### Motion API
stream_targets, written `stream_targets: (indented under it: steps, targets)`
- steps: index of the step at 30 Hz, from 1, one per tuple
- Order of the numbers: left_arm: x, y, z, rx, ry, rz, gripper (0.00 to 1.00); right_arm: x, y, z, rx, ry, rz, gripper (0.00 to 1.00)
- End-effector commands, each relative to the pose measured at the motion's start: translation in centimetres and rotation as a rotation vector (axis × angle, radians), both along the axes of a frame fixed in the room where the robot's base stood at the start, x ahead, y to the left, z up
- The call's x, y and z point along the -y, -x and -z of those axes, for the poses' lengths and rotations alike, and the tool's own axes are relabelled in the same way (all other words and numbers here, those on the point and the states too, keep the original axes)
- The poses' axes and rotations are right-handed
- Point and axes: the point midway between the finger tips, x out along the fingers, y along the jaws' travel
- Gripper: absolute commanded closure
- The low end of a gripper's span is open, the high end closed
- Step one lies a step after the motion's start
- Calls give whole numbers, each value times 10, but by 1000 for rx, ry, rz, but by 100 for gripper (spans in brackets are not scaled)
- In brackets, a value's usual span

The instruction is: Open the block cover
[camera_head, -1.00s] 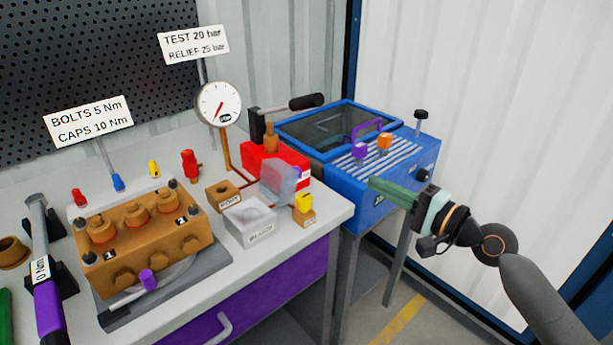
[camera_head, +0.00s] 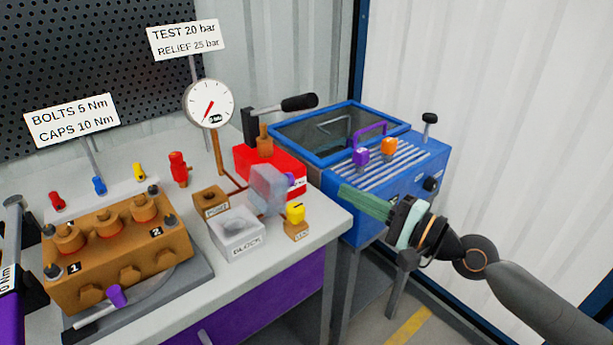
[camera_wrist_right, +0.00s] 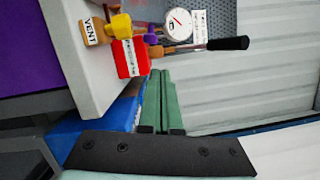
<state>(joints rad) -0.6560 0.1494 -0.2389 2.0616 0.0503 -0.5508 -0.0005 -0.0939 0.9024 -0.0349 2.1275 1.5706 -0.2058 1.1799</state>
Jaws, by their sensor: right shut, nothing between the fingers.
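The grey box labelled BLOCK (camera_head: 237,237) stands on the bench, its top face with a recess showing. A translucent cover panel (camera_head: 267,190) stands raised and tilted at its back right edge, with a purple knob (camera_head: 290,180) on its far side. My right gripper (camera_head: 345,194) has green fingers shut with nothing between them. It is to the right of the cover, apart from it, near the bench's right edge and in front of the blue washer. In the right wrist view the shut fingers (camera_wrist_right: 160,100) point toward the bench items. My left gripper is not in view.
A yellow-topped VENT block (camera_head: 296,222) stands right of the box. A red pump (camera_head: 270,165) with a black-handled lever is behind. The blue washer (camera_head: 400,170) stands on the right.

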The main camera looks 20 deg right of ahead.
Motion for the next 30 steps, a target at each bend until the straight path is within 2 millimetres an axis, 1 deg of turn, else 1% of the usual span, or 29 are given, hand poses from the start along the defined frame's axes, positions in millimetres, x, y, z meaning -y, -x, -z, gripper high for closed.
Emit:
stream_targets:
  steps: [1,8,13,15,20,24,30]
  targets:
    - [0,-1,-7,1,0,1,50,-4,-6,-6,2,-4,0,100]
    - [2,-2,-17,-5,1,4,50,-23,-34,-8,3,-3,-2,100]
    - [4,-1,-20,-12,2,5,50,-39,-57,-8,2,-2,-3,100]
    - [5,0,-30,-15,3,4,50,-49,-51,-12,-3,-3,-6,100]
    - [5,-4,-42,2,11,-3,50,-64,-45,-14,-1,-1,-3,100]
    - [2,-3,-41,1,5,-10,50,-71,-42,-14,-1,-1,-3,100]
    - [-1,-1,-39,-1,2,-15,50,-74,-41,-13,-1,1,-2,100]
